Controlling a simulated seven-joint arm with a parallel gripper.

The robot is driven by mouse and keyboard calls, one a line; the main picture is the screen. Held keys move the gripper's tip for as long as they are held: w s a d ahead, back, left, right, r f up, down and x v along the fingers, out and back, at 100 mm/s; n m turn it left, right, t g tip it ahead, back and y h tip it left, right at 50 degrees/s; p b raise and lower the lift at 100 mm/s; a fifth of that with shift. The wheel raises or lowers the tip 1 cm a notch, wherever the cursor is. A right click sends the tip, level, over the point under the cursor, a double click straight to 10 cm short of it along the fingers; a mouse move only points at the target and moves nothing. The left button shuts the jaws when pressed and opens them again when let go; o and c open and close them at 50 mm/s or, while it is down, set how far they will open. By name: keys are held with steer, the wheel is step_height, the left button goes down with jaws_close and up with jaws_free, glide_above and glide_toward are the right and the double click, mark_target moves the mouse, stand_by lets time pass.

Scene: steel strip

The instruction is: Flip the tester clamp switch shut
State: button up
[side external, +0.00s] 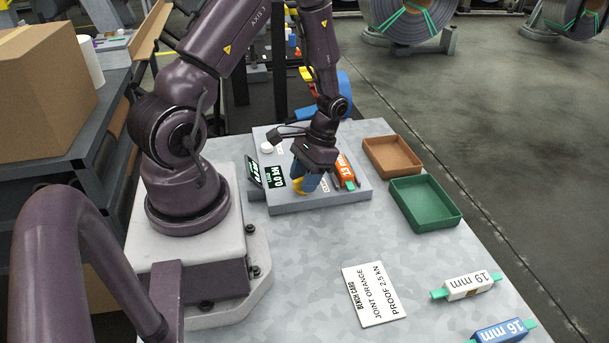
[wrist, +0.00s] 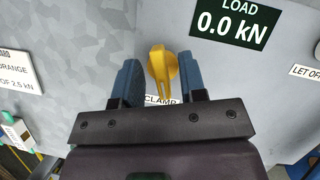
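The yellow clamp switch (wrist: 163,68) is a knob with a raised lever on the grey tester (side external: 320,202). A label reading CLAMP (wrist: 160,100) is partly hidden below it. My gripper (wrist: 160,64) is open, with one blue finger on each side of the switch. Gaps show between the switch and both fingers, so neither seems to touch it. In the side view the switch (side external: 298,186) shows beside the blue fingers, low over the tester. An orange 13 mm piece (side external: 345,170) lies on the tester to the right. The load display (wrist: 240,20) reads 0.0 kN.
A brown tray (side external: 392,172) and a green tray (side external: 458,220) stand right of the tester. A card reading joint orange, proof 2.5 kN (side external: 372,294) lies in front. A white 19 mm piece (side external: 466,286) and a blue 16 mm piece (side external: 503,331) lie front right.

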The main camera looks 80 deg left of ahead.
steer(key=v, duration=1.3)
steer(key=shift+s, duration=0.1)
